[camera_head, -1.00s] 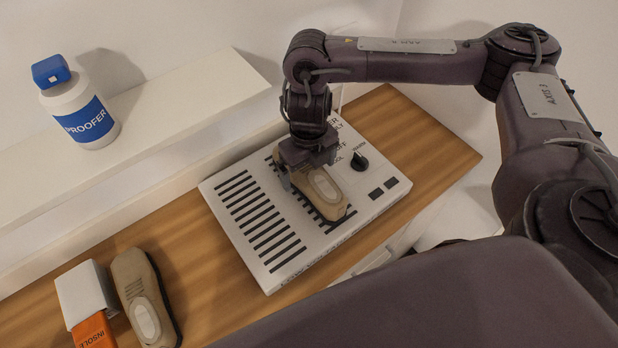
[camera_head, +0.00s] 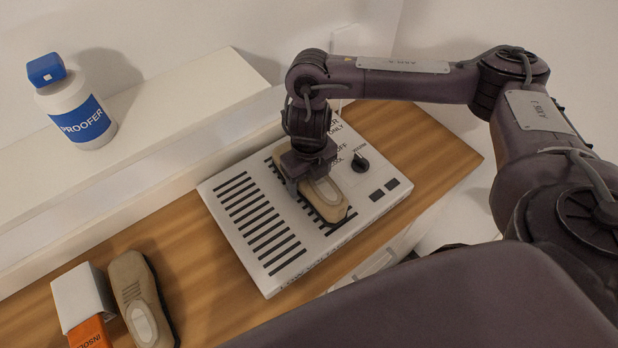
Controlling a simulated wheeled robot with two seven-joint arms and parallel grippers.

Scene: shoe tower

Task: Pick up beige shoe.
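One beige shoe (camera_head: 327,195) with a pale oval patch lies on a white slatted box (camera_head: 262,262). My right gripper (camera_head: 308,178) is down over the upper end of this shoe, with a finger beside its left side. The far finger is hidden, so I cannot tell whether it grips the shoe. A second beige shoe (camera_head: 142,300) lies on the wooden surface at the lower left, apart from the gripper. My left gripper is not in view.
A white bottle with a blue cap (camera_head: 75,110) stands on the white ledge (camera_head: 180,120). The box has a black knob (camera_head: 360,162). Bare wood (camera_head: 200,245) lies between the left shoe and the box.

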